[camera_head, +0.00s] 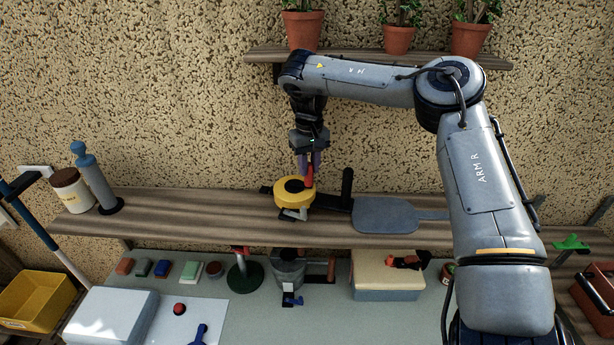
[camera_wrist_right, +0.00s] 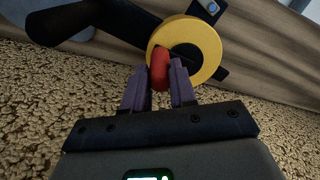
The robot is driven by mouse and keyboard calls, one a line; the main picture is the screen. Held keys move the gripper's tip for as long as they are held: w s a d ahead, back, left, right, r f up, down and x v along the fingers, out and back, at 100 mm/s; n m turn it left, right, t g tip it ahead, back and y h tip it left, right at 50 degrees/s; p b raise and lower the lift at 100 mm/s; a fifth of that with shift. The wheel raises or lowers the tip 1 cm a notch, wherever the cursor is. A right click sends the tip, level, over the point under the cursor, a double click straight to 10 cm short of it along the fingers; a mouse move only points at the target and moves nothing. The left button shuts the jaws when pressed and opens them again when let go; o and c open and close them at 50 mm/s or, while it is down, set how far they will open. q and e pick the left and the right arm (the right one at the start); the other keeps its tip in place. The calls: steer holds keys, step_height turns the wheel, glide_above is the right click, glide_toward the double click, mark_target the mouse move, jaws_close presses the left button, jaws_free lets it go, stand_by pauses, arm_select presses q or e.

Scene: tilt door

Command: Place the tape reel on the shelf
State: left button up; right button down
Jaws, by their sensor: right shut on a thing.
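The tape reel (camera_head: 290,187) is a yellow disc with a red handle. It is at the middle of the long wooden shelf (camera_head: 180,213); I cannot tell whether it touches the boards. My right gripper (camera_head: 311,163) points down from above and is shut on the red handle. In the right wrist view the yellow ring (camera_wrist_right: 208,42) lies just beyond the purple fingers (camera_wrist_right: 160,82), with the red handle between them. A pale piece shows at the reel's lower edge. My left gripper is not in view.
A black tool (camera_head: 347,190) lies beside the reel, with a grey-blue paddle (camera_head: 386,214) to its right. Potted plants (camera_head: 398,38) stand on a higher shelf.

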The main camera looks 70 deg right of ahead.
mark_target(312, 188)
steer(key=shift+w+f, duration=0.1)
steer(key=shift+w, duration=0.25)
steer(key=shift+f+p, duration=0.5)
steer(key=shift+f, duration=1.55)
steer(key=shift+f, duration=0.2)
steer(key=c, duration=0.9)
jaws_free()
steer(key=shift+r, duration=0.1)
